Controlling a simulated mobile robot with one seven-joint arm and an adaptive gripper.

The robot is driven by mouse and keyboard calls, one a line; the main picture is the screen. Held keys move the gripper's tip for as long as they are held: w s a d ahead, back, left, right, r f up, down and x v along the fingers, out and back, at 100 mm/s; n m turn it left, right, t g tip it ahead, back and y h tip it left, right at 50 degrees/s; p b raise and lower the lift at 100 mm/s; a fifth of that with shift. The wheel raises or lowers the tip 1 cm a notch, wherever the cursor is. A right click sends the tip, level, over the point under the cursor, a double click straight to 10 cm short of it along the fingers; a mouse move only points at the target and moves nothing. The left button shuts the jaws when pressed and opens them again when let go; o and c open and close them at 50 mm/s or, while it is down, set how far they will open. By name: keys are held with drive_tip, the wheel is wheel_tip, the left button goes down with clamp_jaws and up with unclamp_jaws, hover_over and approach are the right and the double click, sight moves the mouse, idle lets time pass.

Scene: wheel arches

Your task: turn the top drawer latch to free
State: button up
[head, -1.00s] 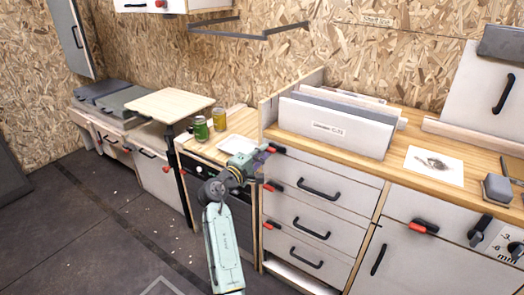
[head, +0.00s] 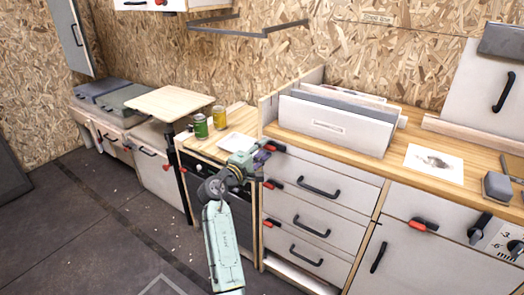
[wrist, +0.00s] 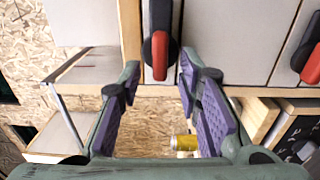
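The top drawer latch (wrist: 159,40) has a black body and a red lever. In the wrist view it stands at the top centre, its red end pointing down between my fingertips. My gripper (wrist: 160,70) is open, with one purple-padded finger on each side of the lever. I see gaps beside the lever and no clear contact. In the head view my gripper (head: 261,157) is at the left edge of the top drawer (head: 335,176), close to the latch (head: 277,149), which is partly hard to make out there.
A second red latch (wrist: 312,62) sits right of my gripper in the wrist view. Green (head: 201,127) and yellow (head: 219,118) cans stand on the side counter. The drawers carry black bar handles (head: 318,188). Open floor (head: 110,235) lies left of my arm.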

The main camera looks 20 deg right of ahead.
drive_tip(key=v, duration=1.2)
